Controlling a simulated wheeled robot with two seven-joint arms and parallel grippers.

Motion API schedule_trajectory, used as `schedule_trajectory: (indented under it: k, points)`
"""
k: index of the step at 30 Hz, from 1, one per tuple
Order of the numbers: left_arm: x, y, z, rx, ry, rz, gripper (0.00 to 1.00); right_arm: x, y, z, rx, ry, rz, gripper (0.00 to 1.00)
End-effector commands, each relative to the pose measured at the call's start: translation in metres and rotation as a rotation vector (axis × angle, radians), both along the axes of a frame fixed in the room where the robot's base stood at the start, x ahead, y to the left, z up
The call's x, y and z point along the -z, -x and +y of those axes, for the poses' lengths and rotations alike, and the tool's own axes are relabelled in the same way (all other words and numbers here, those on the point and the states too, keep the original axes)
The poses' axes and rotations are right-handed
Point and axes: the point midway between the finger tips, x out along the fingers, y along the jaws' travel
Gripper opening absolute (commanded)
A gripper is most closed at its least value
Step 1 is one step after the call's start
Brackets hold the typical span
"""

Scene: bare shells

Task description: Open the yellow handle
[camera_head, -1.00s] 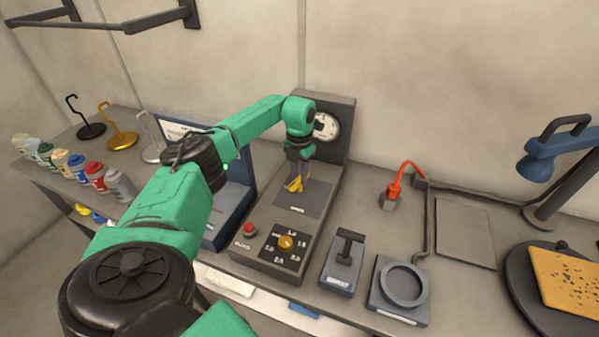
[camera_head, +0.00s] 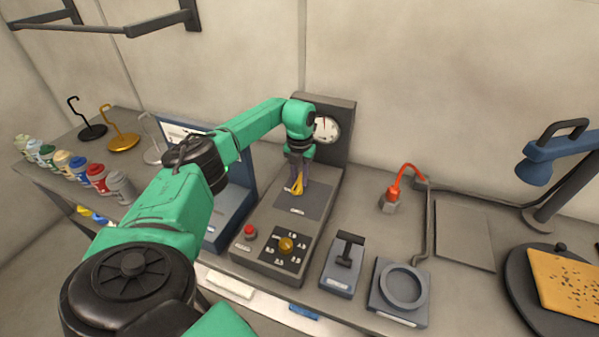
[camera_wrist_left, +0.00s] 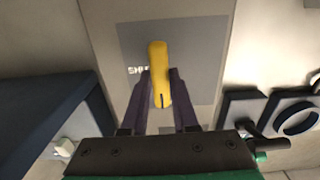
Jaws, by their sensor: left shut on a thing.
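The yellow handle (camera_head: 298,186) sits on the dark panel (camera_head: 312,200) of a grey box below a round gauge. My left gripper (camera_head: 299,172) comes down over it from above and is shut on it. In the left wrist view the handle (camera_wrist_left: 158,62) points nearly straight up the picture, with one dark finger of the left gripper (camera_wrist_left: 160,82) on each side of its lower part. A white label, partly hidden, shows left of the handle there and seems to begin "SHU". My right gripper is not in view.
A dial with a yellow knob (camera_head: 286,244) and a red button (camera_head: 250,231) are at the box's front. The gauge (camera_head: 327,129) stands behind. A blue stand (camera_head: 235,200) is close on the left; a small lever block (camera_head: 344,262) and ring block (camera_head: 403,284) are on the right.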

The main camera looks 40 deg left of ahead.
Motion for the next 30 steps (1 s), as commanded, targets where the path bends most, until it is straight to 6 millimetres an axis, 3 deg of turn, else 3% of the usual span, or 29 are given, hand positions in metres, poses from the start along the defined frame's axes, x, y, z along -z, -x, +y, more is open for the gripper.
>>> schedule_trajectory:
  k: [1,3,13,17,30]
  points:
    - [-0.004,-0.003,0.001,-0.005,0.0,-0.014,0.35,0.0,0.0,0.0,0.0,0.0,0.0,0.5]
    - [-0.004,-0.003,0.001,-0.004,0.0,-0.012,0.57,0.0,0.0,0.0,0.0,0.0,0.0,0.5]
    - [-0.003,-0.001,0.0,-0.001,0.0,-0.005,0.57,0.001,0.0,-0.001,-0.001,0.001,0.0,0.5]
    - [-0.015,-0.002,0.001,-0.001,0.0,-0.009,0.57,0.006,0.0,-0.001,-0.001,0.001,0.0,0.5]
    - [-0.131,-0.002,0.001,-0.003,0.0,-0.012,0.57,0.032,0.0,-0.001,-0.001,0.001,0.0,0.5]
